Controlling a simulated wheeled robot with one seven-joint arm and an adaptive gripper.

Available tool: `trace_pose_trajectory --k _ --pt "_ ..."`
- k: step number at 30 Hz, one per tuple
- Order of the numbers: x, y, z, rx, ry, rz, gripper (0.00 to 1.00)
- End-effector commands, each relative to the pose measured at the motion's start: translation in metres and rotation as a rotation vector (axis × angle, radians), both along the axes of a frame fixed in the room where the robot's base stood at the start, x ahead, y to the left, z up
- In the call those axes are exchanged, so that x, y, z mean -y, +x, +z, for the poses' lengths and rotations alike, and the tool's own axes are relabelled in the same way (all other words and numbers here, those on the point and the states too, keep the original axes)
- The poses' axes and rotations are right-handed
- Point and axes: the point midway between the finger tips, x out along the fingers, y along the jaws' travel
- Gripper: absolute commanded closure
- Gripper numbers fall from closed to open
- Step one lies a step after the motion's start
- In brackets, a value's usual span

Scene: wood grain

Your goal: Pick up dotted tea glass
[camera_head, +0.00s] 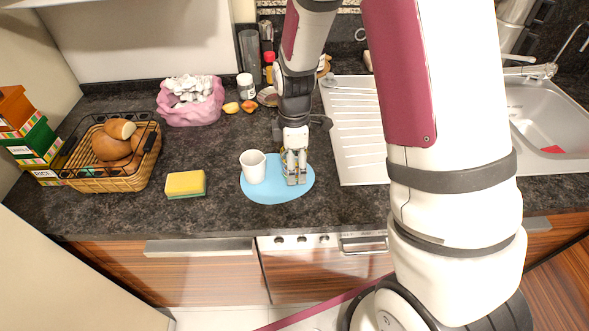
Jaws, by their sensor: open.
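A light blue mat (262,192) lies on the dark counter. A plain-looking white cup (253,167) stands upright on its left part; I see no dots on it at this size. My gripper (296,181) points down over the right part of the mat, just right of the white cup and apart from it. My gripper is open, with its fingers looking close together from this angle. I cannot make out the dotted tea glass clearly; the gripper covers the right part of the mat, and something small and yellowish shows beside its fingers.
A yellow and green sponge (185,184) lies left of the mat. A bread basket (113,180) and a pink bag (190,105) stand farther left. A metal drainboard (350,140) and sink (545,125) are at right. The counter in front of the mat is clear.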

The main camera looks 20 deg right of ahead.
Motion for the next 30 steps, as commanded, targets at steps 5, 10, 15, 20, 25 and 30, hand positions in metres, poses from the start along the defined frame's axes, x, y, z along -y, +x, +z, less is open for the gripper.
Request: trace_pose_trajectory --k 5,10,15,20,25,30 --pt "0.0 0.0001 -0.0053 0.001 0.0 0.0 0.31" --pt "0.0 0.0001 -0.005 0.001 0.0 -0.001 0.4" --pt "0.0 0.0001 -0.0049 0.001 0.0 -0.001 0.78" --pt "-0.0001 0.0002 -0.0047 0.001 0.001 -0.001 0.9" --pt "0.0 0.0003 -0.0043 0.001 0.001 -0.001 0.9" --pt "-0.0001 0.0008 0.002 0.002 0.001 -0.001 0.9"
